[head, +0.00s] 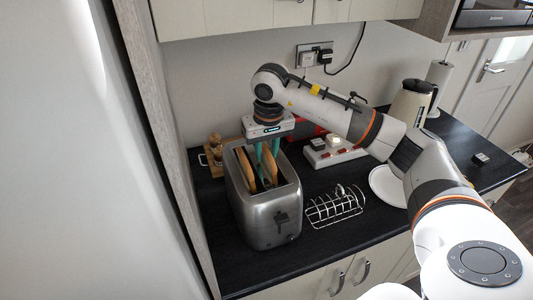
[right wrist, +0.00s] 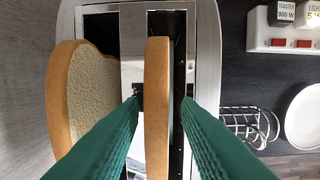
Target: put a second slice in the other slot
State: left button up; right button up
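The steel toaster (head: 268,215) stands on the dark worktop with a bread slice in each slot. One slice (head: 246,170) is in the left slot; in the right wrist view it (right wrist: 88,92) leans to the left. The second slice (head: 269,168) stands upright in the right slot; it also shows in the right wrist view (right wrist: 158,100). My right gripper (head: 267,152) is over the right slot, its green fingers (right wrist: 162,97) on either side of the second slice. A narrow gap shows between each finger and the bread. My left gripper is out of view.
A wire toast rack (head: 335,207) stands right of the toaster, with a white plate (head: 387,186) beyond it. A socket strip (head: 333,152) lies behind, and a kettle (head: 412,102) stands at the back right. A wooden rack (head: 213,154) and tall panel are close on the left.

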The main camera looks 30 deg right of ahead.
notch_tip(320, 180, up, 11)
jog(key=s+b, duration=0.1)
jog(key=shift+s+a, duration=0.15)
jog(key=shift+s, duration=0.15)
jog(key=shift+w, duration=0.1)
jog(key=shift+f, duration=0.1)
